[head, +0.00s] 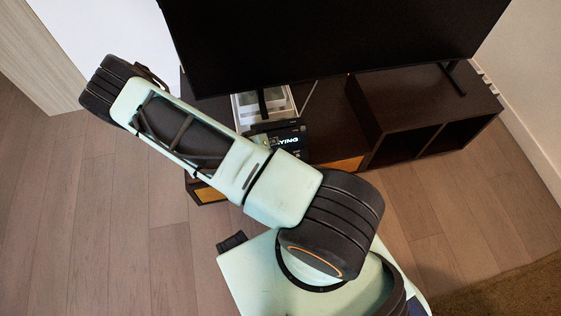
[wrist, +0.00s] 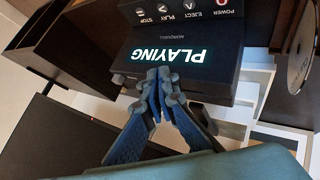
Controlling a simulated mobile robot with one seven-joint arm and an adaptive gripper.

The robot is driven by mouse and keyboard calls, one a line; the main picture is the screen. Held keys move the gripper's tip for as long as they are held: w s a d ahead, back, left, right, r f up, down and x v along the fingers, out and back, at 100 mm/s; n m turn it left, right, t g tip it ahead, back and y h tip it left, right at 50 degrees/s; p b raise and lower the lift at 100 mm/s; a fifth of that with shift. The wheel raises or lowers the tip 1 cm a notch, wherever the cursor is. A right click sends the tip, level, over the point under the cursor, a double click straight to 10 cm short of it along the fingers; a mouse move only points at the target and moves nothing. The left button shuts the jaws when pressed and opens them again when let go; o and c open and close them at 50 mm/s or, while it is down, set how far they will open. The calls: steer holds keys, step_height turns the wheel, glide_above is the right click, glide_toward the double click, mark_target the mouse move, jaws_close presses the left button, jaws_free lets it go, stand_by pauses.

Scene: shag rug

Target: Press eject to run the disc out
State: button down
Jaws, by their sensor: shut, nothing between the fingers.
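The disc player is a black box with a lit display reading "PLAYING", upside down in the wrist view (wrist: 215,62). Its top bears a row of labelled round buttons: power, eject (wrist: 191,4), play and stop. In the head view the player (head: 292,140) is partly hidden behind my arm. My gripper (wrist: 160,74) is shut and empty, its fingertips overlapping the player's front just below the display in the picture. Whether they touch it I cannot tell. The gripper does not show in the head view. A shiny disc (wrist: 300,66) shows at the right of the wrist view.
The player stands on a dark low cabinet (head: 425,105) with open compartments, under a large black television (head: 335,40). White box-like objects (wrist: 255,95) are beside the player. Bare wooden floor (head: 90,220) lies in front and left; a brown rug (head: 510,290) is at lower right.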

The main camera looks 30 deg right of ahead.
steer(key=shift+s+a+f, duration=0.15)
steer(key=shift+s+f, duration=0.05)
steer(key=shift+f, duration=0.15)
step_height(320, 180, down, 9)
steer(key=b, duration=0.6)
steer(key=shift+r, duration=0.2)
stand_by(1.2)
steer(key=shift+f+b, duration=0.4)
steer(key=shift+b, duration=0.3)
